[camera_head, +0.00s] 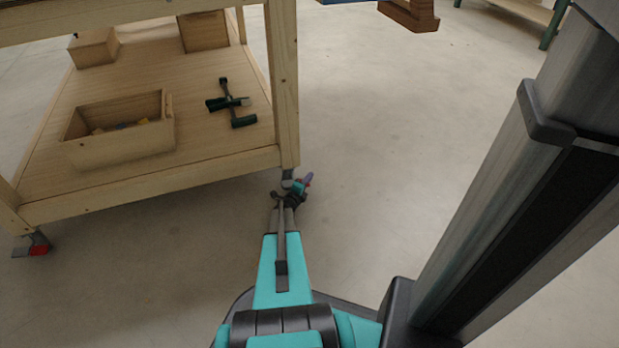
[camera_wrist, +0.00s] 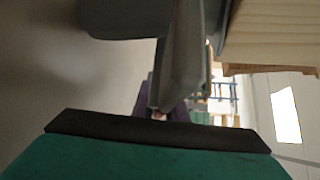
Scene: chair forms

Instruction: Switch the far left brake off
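A wooden workbench on casters fills the left of the head view. A red brake lever (camera_head: 39,250) shows at the caster under its left corner. A small purple part (camera_head: 308,180) shows by the caster under its right corner, partly hidden by my gripper (camera_head: 291,190). My gripper is at the foot of that right leg, close to the caster; whether it touches is unclear. The wrist view shows large grey shapes close up and a purple part (camera_wrist: 146,98) behind them. My fingertips are too small and covered to tell open from shut. The bench's rear casters are hidden.
The lower shelf (camera_head: 190,90) holds an open wooden box (camera_head: 122,147) and a dark green clamp-like tool (camera_head: 232,103). The bench leg (camera_head: 284,85) rises just beyond my gripper. Bare floor (camera_head: 400,130) lies to the right.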

